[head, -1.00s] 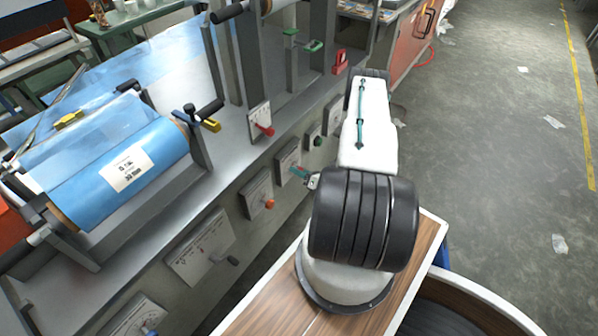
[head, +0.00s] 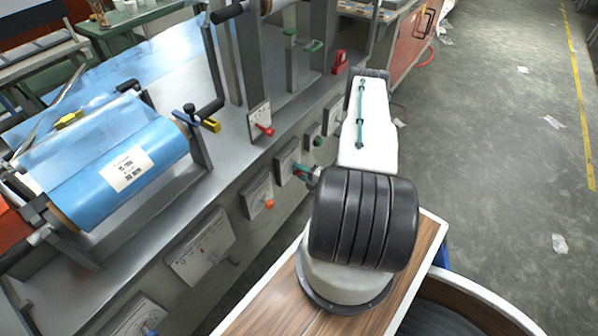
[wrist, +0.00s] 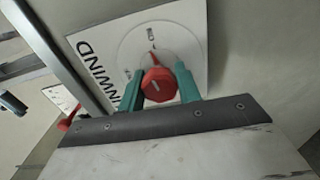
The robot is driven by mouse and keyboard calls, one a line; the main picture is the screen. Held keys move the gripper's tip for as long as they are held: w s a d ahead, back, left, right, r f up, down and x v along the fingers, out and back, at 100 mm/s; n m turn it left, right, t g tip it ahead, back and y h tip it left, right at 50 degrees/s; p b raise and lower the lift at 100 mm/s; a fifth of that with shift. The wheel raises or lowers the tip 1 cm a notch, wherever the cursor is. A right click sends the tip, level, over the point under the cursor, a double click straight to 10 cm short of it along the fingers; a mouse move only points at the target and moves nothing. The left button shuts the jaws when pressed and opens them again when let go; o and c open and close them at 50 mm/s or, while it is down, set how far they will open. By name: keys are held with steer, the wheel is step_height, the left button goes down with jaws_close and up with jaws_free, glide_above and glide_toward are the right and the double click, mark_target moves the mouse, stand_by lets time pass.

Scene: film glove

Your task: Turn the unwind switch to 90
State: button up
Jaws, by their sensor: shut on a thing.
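The unwind switch is a red knob (wrist: 158,84) with a thin red pointer, on a white plate (wrist: 188,30) lettered "NWIND" in the wrist view. The pointer aims up and slightly left in that view, toward a small mark on the dial; the mark's number is too blurred to read. My gripper (wrist: 160,88) has one teal finger on each side of the knob and is shut on it. In the head view my gripper (head: 302,171) is at a plate (head: 288,158) on the machine's front; the knob is mostly hidden there.
Other plates with knobs line the front panel: one with an orange-red knob (head: 269,204) nearer, one with a green knob (head: 318,141) farther. The blue film roll (head: 125,165) is at left. Open floor (head: 490,170) lies right.

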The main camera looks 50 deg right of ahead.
steer(key=shift+m, duration=1.2)
steer(key=o, duration=1)
steer(key=shift+c, duration=0.2)
steer(key=s, duration=0.7)
steer(key=shift+s+d, duration=0.3)
steer(key=shift+s, duration=0.1)
